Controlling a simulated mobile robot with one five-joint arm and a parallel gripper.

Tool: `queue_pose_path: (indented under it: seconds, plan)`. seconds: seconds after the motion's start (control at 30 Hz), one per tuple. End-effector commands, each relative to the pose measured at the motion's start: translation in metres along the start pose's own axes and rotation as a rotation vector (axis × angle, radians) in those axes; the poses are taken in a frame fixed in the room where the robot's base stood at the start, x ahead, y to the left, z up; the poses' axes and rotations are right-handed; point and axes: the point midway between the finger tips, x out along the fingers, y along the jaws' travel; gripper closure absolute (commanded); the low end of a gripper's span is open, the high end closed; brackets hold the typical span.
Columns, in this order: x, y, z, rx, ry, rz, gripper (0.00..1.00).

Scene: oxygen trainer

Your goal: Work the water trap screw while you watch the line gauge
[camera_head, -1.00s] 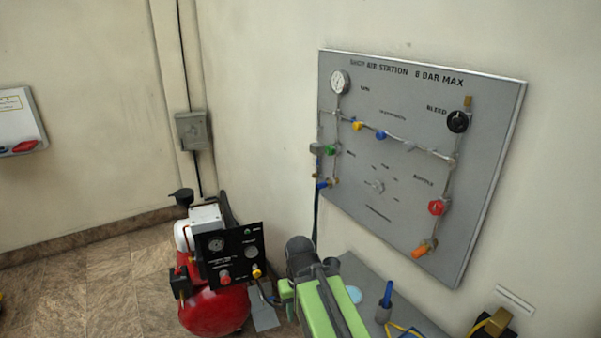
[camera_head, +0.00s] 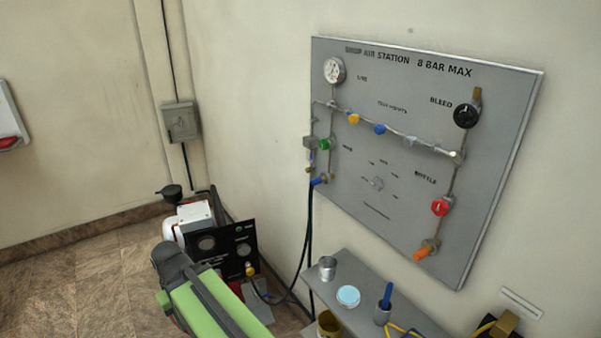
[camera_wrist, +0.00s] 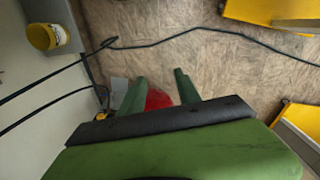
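The line gauge (camera_head: 334,69) is a round white dial at the top left of the grey panel; its needle is too small to read. Below it, on the panel's left edge, a small grey fitting (camera_head: 310,142) with parts hanging under it looks like the water trap. Its screw is too small to make out. My gripper (camera_wrist: 158,90) shows in the wrist view as two green fingers set apart, with nothing held between them. They point over the floor and the red compressor tank (camera_wrist: 158,99), away from the panel. In the head view my green arm hides part of the compressor.
Black hoses (camera_head: 309,230) hang from the panel's left side. The compressor (camera_head: 195,222) stands left of the shelf.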

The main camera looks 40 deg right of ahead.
Motion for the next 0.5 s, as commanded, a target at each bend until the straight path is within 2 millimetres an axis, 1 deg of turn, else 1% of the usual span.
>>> queue_pose_path:
  seconds: [0.03,0.07,0.1,0.13,0.17,0.2,0.23,0.27,0.3,0.37,0.4,0.47,0.5]
  plan:
    - [0.001,0.009,-0.005,0.025,0.001,0.026,0.61]
    - [0.002,0.013,-0.009,0.049,0.003,0.058,0.61]
    - [0.002,0.024,-0.018,0.098,0.011,0.123,0.61]
    - [0.001,0.043,-0.026,0.159,0.02,0.188,0.61]
    - [-0.001,0.068,-0.035,0.234,0.035,0.264,0.61]
    - [-0.008,0.105,-0.047,0.346,0.066,0.381,0.61]
    - [-0.016,0.135,-0.056,0.436,0.098,0.476,0.61]
    - [-0.026,0.165,-0.064,0.527,0.139,0.575,0.61]
    - [-0.043,0.203,-0.074,0.643,0.205,0.703,0.61]
    - [-0.074,0.253,-0.085,0.797,0.324,0.885,0.61]
    - [-0.096,0.28,-0.091,0.881,0.412,0.994,0.61]
    - [-0.129,0.312,-0.099,0.982,0.549,1.135,0.61]
    - [-0.149,0.327,-0.103,1.03,0.635,1.211,0.61]
